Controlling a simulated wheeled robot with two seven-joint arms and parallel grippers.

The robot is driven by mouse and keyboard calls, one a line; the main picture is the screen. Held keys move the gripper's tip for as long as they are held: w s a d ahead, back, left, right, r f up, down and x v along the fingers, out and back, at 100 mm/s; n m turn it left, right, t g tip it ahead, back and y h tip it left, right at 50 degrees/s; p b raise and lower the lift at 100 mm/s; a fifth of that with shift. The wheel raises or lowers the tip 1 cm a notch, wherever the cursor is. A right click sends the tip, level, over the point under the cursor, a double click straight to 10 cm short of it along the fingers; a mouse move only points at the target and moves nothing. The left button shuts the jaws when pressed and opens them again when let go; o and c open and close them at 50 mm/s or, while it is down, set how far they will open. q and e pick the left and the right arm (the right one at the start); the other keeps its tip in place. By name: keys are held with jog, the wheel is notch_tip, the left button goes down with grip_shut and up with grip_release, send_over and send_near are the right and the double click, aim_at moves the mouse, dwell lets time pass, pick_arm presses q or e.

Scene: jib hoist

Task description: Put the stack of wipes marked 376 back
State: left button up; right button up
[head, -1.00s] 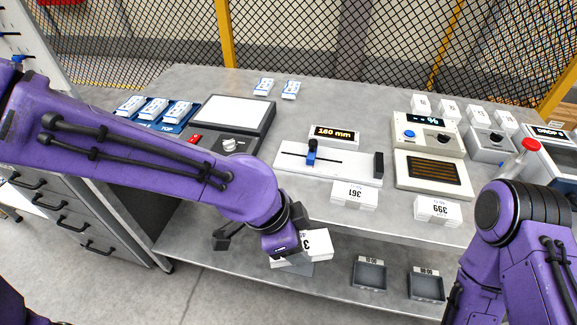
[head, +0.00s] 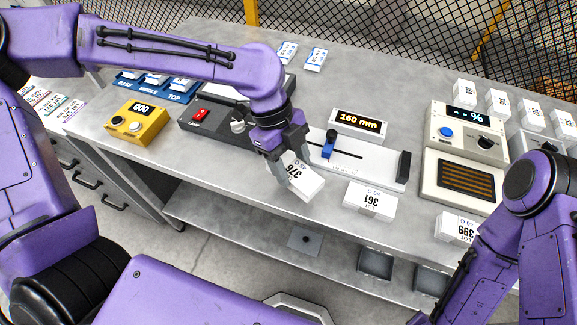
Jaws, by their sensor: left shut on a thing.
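The stack of wipes marked 376 (head: 306,184) is a white block with dark print, tilted, at the front edge of the bench. My left gripper (head: 292,178) is shut on it, with fingers at its left and upper side. I cannot tell whether the stack touches the bench top. To its right, the stack marked 361 (head: 370,200) lies on the bench, and the stack marked 399 (head: 456,227) lies farther right. My right arm is at the right edge; its gripper is not in view.
A gauge with a blue slider (head: 328,148) stands behind 376, with a 160 mm display (head: 357,124). A yellow device (head: 136,123) and a lamp box (head: 205,124) are at left. The lower shelf (head: 230,220) holds a grey plate (head: 305,240) and trays (head: 375,263).

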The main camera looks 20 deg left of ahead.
aim_at(288, 170)
pick_arm(q)
jog(key=f, duration=0.1)
jog(key=w+a+f, duration=0.1)
jog(key=f, duration=0.3)
jog(key=shift+w+a, duration=0.15)
jog(key=shift+w, duration=0.15)
jog(key=shift+w+f, duration=0.15)
jog(key=shift+f, duration=0.25)
jog(key=shift+f, duration=0.1)
jog(key=o, duration=1.2)
jog(key=v, duration=1.2)
